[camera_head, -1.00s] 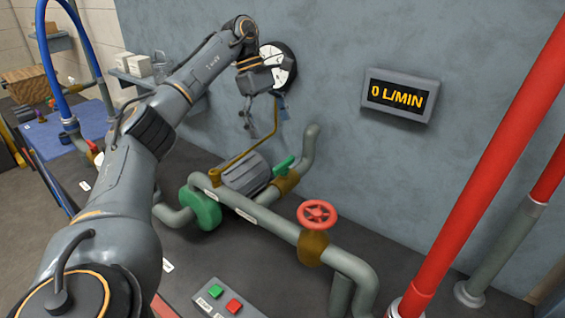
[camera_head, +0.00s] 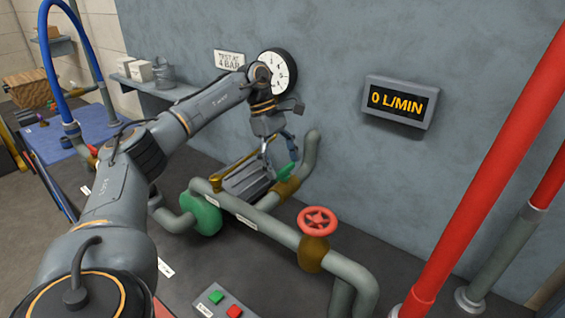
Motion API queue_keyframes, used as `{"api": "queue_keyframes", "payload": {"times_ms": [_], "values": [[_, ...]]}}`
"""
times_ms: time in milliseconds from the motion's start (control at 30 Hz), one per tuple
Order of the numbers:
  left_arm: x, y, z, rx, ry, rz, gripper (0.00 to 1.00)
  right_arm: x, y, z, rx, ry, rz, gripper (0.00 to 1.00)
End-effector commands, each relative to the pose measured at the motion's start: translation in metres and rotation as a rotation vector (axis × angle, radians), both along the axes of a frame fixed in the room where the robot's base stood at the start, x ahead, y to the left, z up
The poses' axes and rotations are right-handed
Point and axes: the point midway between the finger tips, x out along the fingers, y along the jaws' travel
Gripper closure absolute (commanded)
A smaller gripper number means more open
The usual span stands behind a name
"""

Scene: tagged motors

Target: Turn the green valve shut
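The green valve handle (camera_head: 285,171) is a small lever on a brass valve body (camera_head: 286,189), set in the grey pipe below the wall gauge. My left gripper (camera_head: 281,168) points down at the green handle. Its fingers are spread apart, with the tips beside the handle and partly covering it. I cannot tell whether they touch it. My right gripper is not in view.
A red handwheel valve (camera_head: 317,221) stands on the nearer pipe. A green pump (camera_head: 201,214) and grey motor (camera_head: 247,180) are left of the green valve. A wall display (camera_head: 397,101) reads 0 L/MIN. A button box (camera_head: 222,305) is in front.

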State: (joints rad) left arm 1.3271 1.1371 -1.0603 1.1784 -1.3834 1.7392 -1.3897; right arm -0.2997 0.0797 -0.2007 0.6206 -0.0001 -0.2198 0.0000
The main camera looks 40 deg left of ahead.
Motion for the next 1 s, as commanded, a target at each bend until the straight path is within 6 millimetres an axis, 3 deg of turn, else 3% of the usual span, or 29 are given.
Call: {"api": "queue_keyframes", "payload": {"times_ms": [33, 100, 133, 567, 1000], "values": [[0.0001, 0.0, 0.0001, 0.0, 0.0, 0.0, 0.39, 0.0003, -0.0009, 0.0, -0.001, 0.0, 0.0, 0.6], [0.0, 0.0, 0.0, 0.0, 0.0, 0.0, 0.53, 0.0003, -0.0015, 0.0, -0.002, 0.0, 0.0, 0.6], [0.0, 0.0, 0.0, 0.0, 0.0, 0.0, 0.54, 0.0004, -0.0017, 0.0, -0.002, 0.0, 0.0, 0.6], [-0.0011, -0.0003, -0.0014, 0.0, 0.003, 0.082, 0.54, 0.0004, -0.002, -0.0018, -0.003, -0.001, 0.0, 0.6], [-0.0035, -0.0013, -0.0027, 0.002, 0.003, 0.448, 0.54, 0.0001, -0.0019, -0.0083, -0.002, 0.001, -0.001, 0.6]]}}
